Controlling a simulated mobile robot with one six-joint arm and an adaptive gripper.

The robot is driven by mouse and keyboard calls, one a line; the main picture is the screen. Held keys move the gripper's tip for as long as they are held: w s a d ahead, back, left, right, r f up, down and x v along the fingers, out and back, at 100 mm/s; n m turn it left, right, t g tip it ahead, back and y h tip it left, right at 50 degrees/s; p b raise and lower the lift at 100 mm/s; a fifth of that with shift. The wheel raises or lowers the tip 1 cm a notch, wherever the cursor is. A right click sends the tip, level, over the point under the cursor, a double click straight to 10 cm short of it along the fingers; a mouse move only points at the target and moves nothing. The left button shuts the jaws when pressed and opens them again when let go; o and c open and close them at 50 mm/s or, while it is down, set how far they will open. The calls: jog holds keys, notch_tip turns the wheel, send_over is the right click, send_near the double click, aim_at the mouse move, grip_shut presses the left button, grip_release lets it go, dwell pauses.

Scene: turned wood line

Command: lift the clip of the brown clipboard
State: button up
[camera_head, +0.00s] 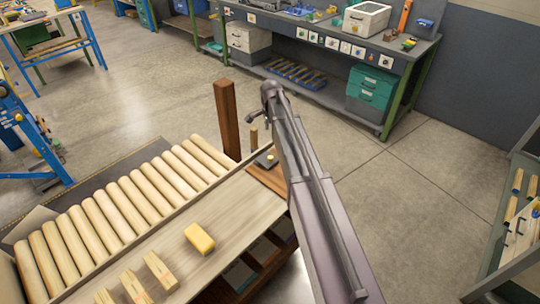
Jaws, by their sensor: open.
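I cannot make out the brown clipboard or its clip for certain. A flat brown piece (268,178) lies at the far right end of the bench, partly hidden by my arm. A small dark piece with a pale yellow spot (266,159) sits at its upper edge. I cannot tell whether these are the clipboard and its clip. My gripper (259,108) is at the far end of my raised arm, above and beyond that end of the bench. It is small in view, open, and shows nothing between its fingers.
Pale wooden rollers (104,214) line the bench beside a plank top (232,209) with a yellow block (199,238) and several wooden pieces (161,270). A dark brown post (227,120) stands close to my gripper. A long workbench (335,36) is behind; grey floor (420,190) is free at right.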

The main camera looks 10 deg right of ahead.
aim_at(270, 157)
jog(key=shift+f, duration=0.25)
notch_tip(270, 157, down, 13)
jog(key=b, duration=1.3)
jog(key=shift+w+f+b, duration=0.1)
jog(key=shift+f+b, duration=0.1)
jog(key=shift+b, duration=0.2)
grip_shut()
jog(key=shift+a, duration=0.25)
jog(key=shift+d, duration=0.15)
